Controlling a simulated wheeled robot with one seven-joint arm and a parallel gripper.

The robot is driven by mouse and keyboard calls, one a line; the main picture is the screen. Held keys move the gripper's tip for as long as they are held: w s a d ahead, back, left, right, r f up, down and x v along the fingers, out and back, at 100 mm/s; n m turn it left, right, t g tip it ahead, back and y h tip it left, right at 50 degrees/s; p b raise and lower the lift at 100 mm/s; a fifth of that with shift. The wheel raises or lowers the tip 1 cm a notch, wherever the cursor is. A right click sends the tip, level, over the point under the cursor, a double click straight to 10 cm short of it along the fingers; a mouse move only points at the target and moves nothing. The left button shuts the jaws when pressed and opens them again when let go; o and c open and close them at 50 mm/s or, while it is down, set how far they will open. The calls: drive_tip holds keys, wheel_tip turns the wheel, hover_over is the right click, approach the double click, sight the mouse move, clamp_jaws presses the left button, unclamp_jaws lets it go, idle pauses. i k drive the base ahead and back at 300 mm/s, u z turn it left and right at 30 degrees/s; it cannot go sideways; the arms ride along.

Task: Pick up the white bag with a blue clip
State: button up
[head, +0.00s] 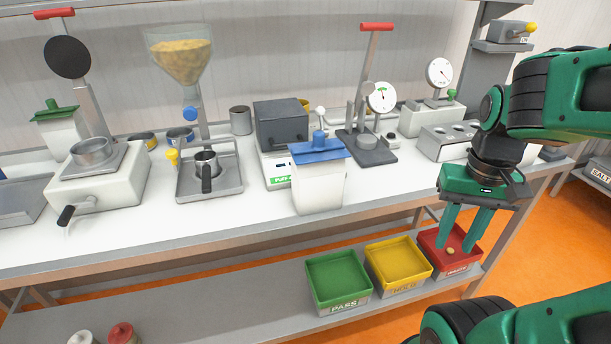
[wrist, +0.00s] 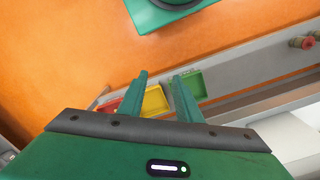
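The white bag (head: 318,188) with a blue clip (head: 319,151) along its top stands upright near the front edge of the white bench, right of centre in the head view. My gripper (head: 457,247) is to the right of the bag, well apart from it, in front of the bench edge and pointing down. Its two green fingers are apart with nothing between them. In the wrist view my gripper (wrist: 159,80) also shows open and empty. I cannot make out the bag in the wrist view.
Behind the bag is a dark grey box (head: 281,127) on a scale. A dial gauge stand (head: 367,146) stands to its right. Green (head: 338,281), yellow (head: 398,262) and red (head: 449,250) trays sit on the lower shelf. Another white bag with a green clip (head: 57,124) stands far left.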

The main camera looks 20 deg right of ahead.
sight(318, 187)
drive_tip(key=z, duration=2.45)
drive_tip(key=k, duration=1.05)
drive_tip(key=u, duration=0.75)
